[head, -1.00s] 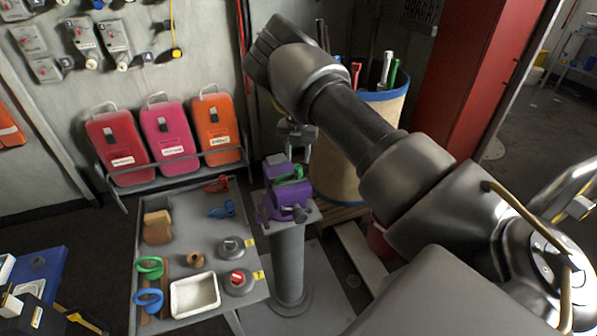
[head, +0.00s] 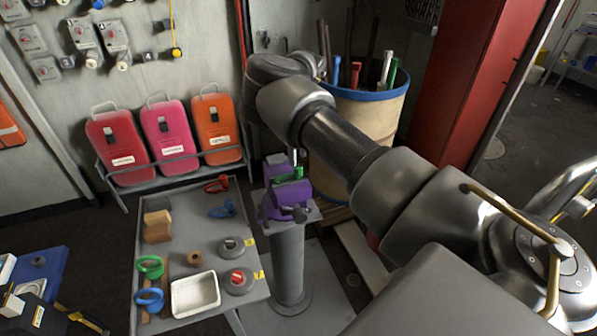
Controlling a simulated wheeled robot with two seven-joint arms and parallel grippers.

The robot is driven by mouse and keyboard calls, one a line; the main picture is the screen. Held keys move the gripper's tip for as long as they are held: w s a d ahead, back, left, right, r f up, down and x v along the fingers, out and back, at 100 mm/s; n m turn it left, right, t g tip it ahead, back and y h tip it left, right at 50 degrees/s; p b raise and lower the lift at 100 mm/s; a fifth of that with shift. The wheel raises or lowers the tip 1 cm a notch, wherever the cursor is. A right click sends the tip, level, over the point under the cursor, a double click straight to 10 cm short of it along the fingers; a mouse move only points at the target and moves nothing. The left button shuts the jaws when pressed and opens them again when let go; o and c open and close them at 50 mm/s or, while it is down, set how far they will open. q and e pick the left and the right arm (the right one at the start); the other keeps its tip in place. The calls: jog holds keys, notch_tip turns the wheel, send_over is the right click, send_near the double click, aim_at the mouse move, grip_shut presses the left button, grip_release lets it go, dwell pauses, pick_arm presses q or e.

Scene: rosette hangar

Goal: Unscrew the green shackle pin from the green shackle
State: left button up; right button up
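The green shackle (head: 288,174) sits in the jaws of a purple vise (head: 286,199) on a grey pedestal. Its pin cannot be told apart from the shackle at this size. My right arm comes in from the right, and its wrist bends down just above and behind the vise. My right gripper (head: 294,157) is mostly hidden by the wrist. Only a thin light part shows, just above the green shackle. Whether it touches the shackle, or is open or shut, I cannot tell. My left gripper is not in view.
A grey table (head: 210,228) left of the vise holds a red shackle (head: 217,184), a blue shackle (head: 222,210), a white tray (head: 195,295), a green ring (head: 150,267) and a blue ring (head: 149,300). A barrel (head: 385,125) of tools stands behind my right arm.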

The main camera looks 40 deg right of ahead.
jog(key=m, duration=0.5)
jog(key=shift+m, duration=0.4)
jog(key=m, duration=1)
jog(key=shift+m, duration=0.3)
jog(key=m, duration=0.4)
jog(key=shift+m, duration=0.3)
jog(key=m, duration=0.5)
jog(key=shift+m, duration=0.4)
jog(key=m, duration=0.7)
jog(key=shift+m, duration=0.3)
jog(key=shift+f, duration=0.1)
